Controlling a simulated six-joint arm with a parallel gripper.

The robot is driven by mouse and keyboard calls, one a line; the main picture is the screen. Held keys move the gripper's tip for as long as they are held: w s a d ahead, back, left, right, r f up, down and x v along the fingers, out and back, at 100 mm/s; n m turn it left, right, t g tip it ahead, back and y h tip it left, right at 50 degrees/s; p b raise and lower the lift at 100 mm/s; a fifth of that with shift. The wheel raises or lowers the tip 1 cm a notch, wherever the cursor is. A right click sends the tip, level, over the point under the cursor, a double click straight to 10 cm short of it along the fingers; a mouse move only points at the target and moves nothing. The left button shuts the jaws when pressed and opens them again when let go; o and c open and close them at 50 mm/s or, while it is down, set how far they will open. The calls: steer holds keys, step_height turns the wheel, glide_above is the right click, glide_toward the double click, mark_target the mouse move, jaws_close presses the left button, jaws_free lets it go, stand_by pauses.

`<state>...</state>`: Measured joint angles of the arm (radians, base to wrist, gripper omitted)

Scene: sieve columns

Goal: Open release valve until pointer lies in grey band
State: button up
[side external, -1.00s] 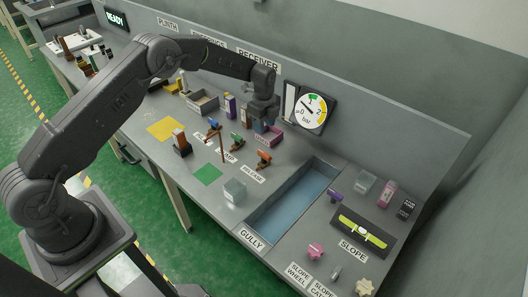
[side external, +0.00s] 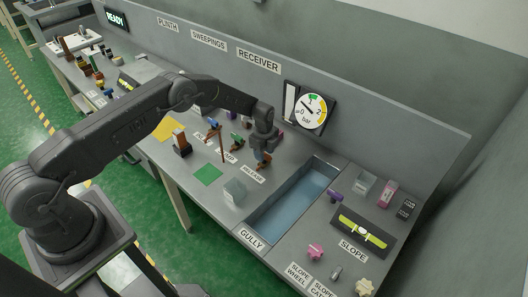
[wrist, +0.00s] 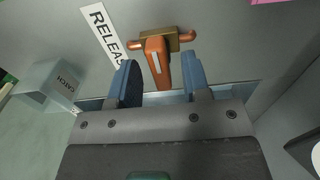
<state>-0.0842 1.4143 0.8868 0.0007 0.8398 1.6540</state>
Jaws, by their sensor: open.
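The release valve (wrist: 157,62) has an orange lever on a brass body with orange pipe ends, beside the RELEASE label (wrist: 108,33). In the side view the valve (side external: 263,161) is partly hidden under my gripper (side external: 264,150). In the wrist view my gripper (wrist: 165,85) is open, with one blue finger on each side of the orange lever; I cannot tell whether they touch it. The round gauge (side external: 306,111) on the back panel reads in bar, with a dark pointer on the left part of its white face and a green mark at the top. A grey band is too small to make out.
The gully trough (side external: 291,204) lies right of the valve. A clear CATCH box (wrist: 52,88) stands nearby, also seen in the side view (side external: 235,190). Blue and green valves (side external: 235,140) stand to the left. A green square (side external: 208,174) is on the bench.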

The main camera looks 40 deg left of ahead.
jaws_close()
stand_by(0.5)
steer(key=n, duration=0.3)
steer(key=shift+n, duration=0.4)
steer(key=n, duration=0.4)
steer(key=shift+n, duration=0.3)
steer(key=n, duration=0.8)
steer(key=shift+n, duration=0.4)
